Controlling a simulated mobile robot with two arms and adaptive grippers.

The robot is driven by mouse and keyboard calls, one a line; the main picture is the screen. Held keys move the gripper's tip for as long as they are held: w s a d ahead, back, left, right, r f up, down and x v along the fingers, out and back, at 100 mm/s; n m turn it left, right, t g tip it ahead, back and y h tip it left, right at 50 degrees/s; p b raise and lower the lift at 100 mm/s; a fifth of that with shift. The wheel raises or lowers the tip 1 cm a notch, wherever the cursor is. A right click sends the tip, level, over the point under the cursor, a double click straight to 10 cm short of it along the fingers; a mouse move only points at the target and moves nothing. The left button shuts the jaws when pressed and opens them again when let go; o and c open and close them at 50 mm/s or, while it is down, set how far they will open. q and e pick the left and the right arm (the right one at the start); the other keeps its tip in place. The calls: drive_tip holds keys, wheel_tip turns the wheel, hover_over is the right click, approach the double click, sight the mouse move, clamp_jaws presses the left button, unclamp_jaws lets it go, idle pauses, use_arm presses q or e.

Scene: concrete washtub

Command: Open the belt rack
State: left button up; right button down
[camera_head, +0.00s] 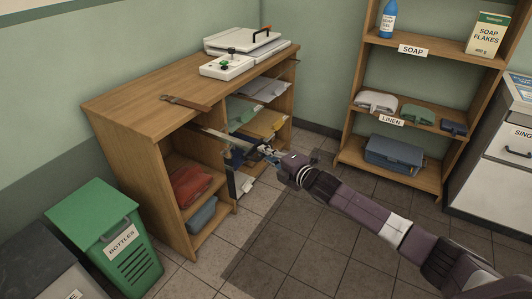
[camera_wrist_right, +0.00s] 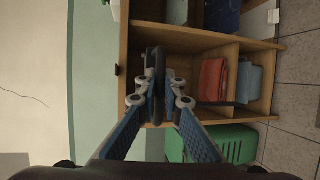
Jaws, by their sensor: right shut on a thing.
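The belt rack (camera_head: 226,137) is a rail at the front of the wooden cabinet, at the upper part of its left bay. Dark strips or panels hang near its outer end, partly hidden by my gripper. My right gripper (camera_head: 266,151) reaches in from the right to this outer end. In the right wrist view, my gripper (camera_wrist_right: 161,88) is shut on a dark upright bar (camera_wrist_right: 157,65), which looks like the rack's handle. How far the rail stands out is hard to tell. My left gripper is not in view.
The cabinet (camera_head: 130,115) bears a brown strap (camera_head: 186,103) and a white device (camera_head: 227,67). Its lower shelves hold red cloth (camera_head: 190,186) and a grey-blue item (camera_head: 202,215). A green bottle bin (camera_head: 105,235) stands left. Open tiled floor (camera_head: 300,235) lies in front.

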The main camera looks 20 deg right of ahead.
drive_tip(key=c, duration=2)
unclamp_jaws()
drive_tip(key=shift+c, duration=0.2)
drive_tip(key=v, duration=1.2)
